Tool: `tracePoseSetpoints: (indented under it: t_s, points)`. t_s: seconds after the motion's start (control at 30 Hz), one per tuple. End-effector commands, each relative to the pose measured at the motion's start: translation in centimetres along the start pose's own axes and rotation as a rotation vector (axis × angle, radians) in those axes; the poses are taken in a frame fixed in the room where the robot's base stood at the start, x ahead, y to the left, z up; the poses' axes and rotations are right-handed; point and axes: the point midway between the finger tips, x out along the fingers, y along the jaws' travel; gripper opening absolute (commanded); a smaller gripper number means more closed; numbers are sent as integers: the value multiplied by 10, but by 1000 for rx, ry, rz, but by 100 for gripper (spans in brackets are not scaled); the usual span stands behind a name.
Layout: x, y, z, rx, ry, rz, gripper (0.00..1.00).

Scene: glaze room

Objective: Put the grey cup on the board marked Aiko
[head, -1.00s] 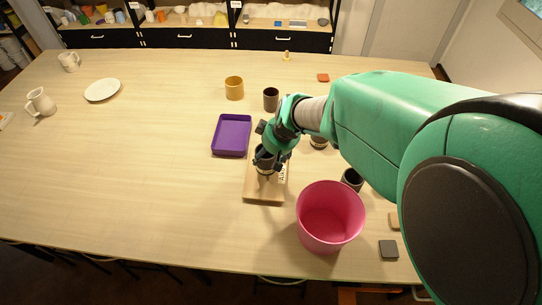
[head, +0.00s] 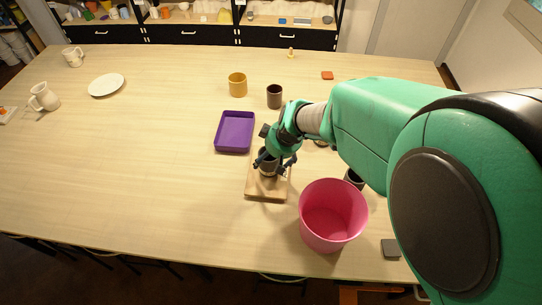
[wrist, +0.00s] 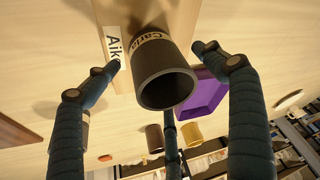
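The grey cup (head: 268,168) stands upright on the wooden board (head: 262,194). In the wrist view the cup (wrist: 164,82) shows its dark open mouth and a pale band that seems to read "Carla". The board (wrist: 152,14) carries a white label whose visible letters read "Aik"; the rest is hidden. My gripper (head: 274,165) is around the cup with its fingers spread. In the wrist view the fingers of my gripper (wrist: 160,62) stand apart from the cup's wall on both sides, with a third finger below it in the picture.
A pink bucket (head: 333,222) stands close to the board's right. A purple tray (head: 235,132) lies behind it. Another dark cup (head: 274,96) and a mustard cup (head: 237,86) stand farther back. A dark cup (head: 354,178) is partly hidden by the bucket. The table's left is mostly clear.

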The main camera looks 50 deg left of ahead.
Motion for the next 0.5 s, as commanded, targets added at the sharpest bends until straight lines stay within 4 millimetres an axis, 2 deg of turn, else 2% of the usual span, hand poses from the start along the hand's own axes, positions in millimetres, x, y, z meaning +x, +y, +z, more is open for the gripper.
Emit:
tracePoseSetpoints:
  t_s: [0.33, 0.5]
  points:
    - [-3, 0, -1, 0, 0, 0, 83]
    - [-20, 0, -2, -1, 1, 0, 83]
